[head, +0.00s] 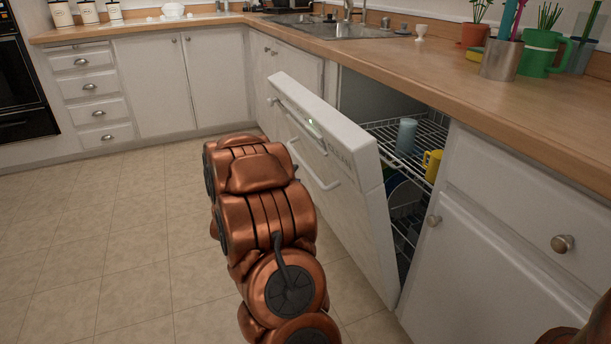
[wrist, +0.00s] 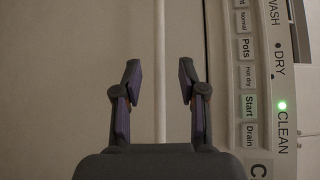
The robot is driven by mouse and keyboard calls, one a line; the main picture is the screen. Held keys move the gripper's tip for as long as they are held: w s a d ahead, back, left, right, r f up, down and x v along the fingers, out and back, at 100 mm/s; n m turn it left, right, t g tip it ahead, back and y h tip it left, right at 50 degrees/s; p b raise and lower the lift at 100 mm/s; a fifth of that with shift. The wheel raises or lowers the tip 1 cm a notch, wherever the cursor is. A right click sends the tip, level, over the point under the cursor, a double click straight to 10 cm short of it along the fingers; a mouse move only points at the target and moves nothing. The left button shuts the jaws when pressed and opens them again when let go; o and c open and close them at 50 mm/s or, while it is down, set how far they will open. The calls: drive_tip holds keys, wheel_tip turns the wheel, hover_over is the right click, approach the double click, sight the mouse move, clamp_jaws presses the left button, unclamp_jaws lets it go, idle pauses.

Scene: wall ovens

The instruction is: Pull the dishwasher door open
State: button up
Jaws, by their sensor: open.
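The white dishwasher door (head: 345,215) is partly open, tilted outward from the counter front. Its curved handle bar (head: 312,168) runs across the door's front below the control panel. In the wrist view, the handle bar (wrist: 160,50) runs upright in the picture, between the two fingers of my gripper (wrist: 159,82). The gripper is open, with a gap on each side of the bar; I cannot tell the depth between them. The control panel (wrist: 250,90), with a green light by CLEAN, is to the right.
Inside the dishwasher, a wire rack (head: 432,130) holds a blue-grey cup (head: 406,135) and a yellow mug (head: 432,164). A cabinet (head: 490,255) stands right of the opening. The wooden counter (head: 450,75) runs above. The tiled floor (head: 110,230) at left is clear.

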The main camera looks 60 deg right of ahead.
sight(305, 164)
drive_tip(key=shift+s+b+x, duration=0.2)
drive_tip(key=shift+b+x, duration=0.3)
drive_tip(key=shift+x, duration=1.55)
drive_tip(key=shift+s+b+x, duration=0.25)
drive_tip(key=shift+b+x, duration=0.2)
drive_tip(key=shift+x, duration=1.55)
drive_tip(key=shift+d+f, duration=0.1)
clamp_jaws()
